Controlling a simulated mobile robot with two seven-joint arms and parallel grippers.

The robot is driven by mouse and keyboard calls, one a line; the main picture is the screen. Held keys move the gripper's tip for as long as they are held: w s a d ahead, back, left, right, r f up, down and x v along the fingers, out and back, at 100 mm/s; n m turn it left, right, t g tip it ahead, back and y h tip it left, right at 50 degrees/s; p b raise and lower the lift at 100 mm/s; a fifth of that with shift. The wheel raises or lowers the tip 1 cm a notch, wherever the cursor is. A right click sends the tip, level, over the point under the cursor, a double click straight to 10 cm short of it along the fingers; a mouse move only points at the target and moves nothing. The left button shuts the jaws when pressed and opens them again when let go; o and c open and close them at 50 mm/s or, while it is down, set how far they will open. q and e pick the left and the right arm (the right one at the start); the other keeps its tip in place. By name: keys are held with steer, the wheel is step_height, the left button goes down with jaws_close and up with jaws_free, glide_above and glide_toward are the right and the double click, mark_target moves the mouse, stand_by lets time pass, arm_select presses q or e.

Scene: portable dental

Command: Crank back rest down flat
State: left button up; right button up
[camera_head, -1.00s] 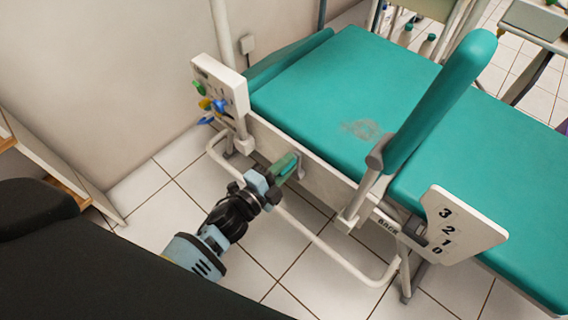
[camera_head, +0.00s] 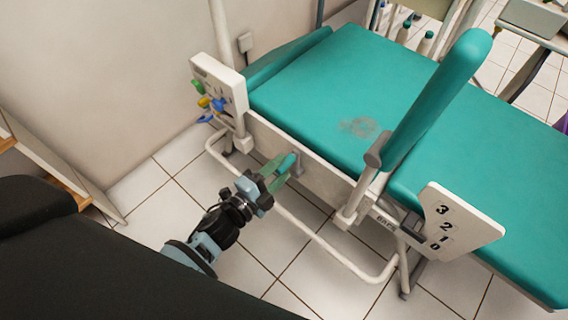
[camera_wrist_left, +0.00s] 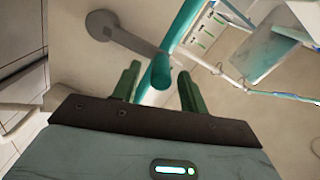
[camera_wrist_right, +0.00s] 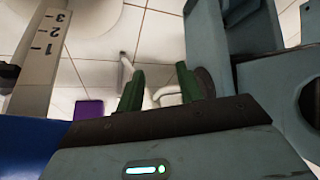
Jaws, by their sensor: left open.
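The crank has a grey arm (camera_wrist_left: 125,35) and a teal handle (camera_wrist_left: 160,72), low on the side of the green chair. The handle also shows in the head view (camera_head: 287,164). My left gripper (camera_head: 277,173) is open, and its green fingers stand on either side of the handle in the left wrist view (camera_wrist_left: 158,85). I cannot tell whether either finger touches it. A narrow teal padded part (camera_head: 440,95) stands steeply tilted above the flat green cushion (camera_head: 335,90). A white plate (camera_head: 460,228) is marked 3, 2, 1, 0. My right gripper (camera_wrist_right: 158,88) is open and empty.
A white frame rail (camera_head: 330,255) runs low beside the chair. A white panel (camera_head: 220,85) with coloured knobs stands left of the crank, near the wall. A purple object (camera_wrist_right: 88,113) and a numbered strip (camera_wrist_right: 43,50) show in the right wrist view.

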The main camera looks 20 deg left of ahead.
arm_select(q)
steer(key=v, duration=0.4)
steer(key=shift+s+a+p, duration=0.1)
steer(key=shift+s+p, duration=0.2)
steer(key=shift+s, duration=0.05)
steer(key=shift+s+a, duration=0.1)
steer(key=shift+s, duration=0.15)
